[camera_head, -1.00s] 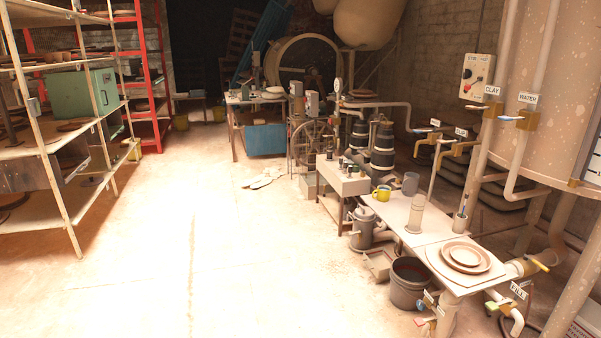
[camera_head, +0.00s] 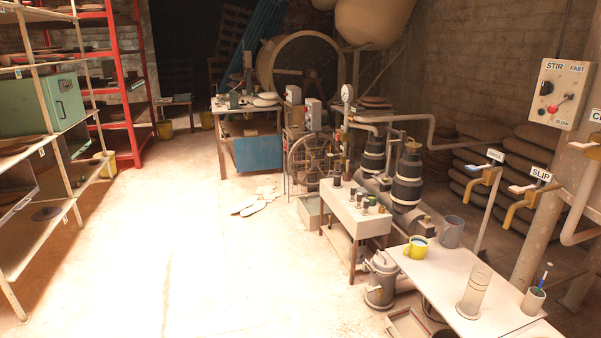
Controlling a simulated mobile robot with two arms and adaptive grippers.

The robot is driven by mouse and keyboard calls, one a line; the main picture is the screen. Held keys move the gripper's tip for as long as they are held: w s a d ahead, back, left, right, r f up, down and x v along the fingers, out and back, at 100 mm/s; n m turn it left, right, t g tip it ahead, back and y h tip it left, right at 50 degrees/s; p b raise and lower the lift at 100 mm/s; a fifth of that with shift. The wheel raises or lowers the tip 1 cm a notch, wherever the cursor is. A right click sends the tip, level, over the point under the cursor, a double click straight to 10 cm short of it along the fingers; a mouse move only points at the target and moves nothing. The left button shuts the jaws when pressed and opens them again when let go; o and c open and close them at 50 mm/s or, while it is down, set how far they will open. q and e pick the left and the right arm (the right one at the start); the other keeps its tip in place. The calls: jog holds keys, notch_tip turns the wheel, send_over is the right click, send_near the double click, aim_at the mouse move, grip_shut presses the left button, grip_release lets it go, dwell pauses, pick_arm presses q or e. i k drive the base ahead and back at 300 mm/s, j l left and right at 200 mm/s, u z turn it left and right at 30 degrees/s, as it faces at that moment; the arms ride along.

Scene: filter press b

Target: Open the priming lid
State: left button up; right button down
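Neither of my grippers is in view. I cannot tell for certain which part is the priming lid. A grey metal pot (camera_head: 380,281) with a lidded-looking top stands on the floor, beside the white table (camera_head: 437,282). Two dark ribbed cylinders with pale bands, a nearer one (camera_head: 407,180) and a farther one (camera_head: 373,154), stand behind the small bench, with pipes running above them. Whether any lid is open or shut is too small to tell.
The small bench (camera_head: 355,212) holds several small valves or bottles. A shelf rack (camera_head: 62,150) is at left. The floor (camera_head: 190,260) between is mostly clear.

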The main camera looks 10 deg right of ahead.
aim_at(412, 145)
jog(key=i+z, duration=0.1)
jog(key=i, duration=0.5)
jog(key=i+j+z, duration=0.1)
jog(key=i, duration=0.55)
jog(key=i+j, duration=0.15)
jog(key=i, duration=0.45)
jog(key=z, duration=0.05)
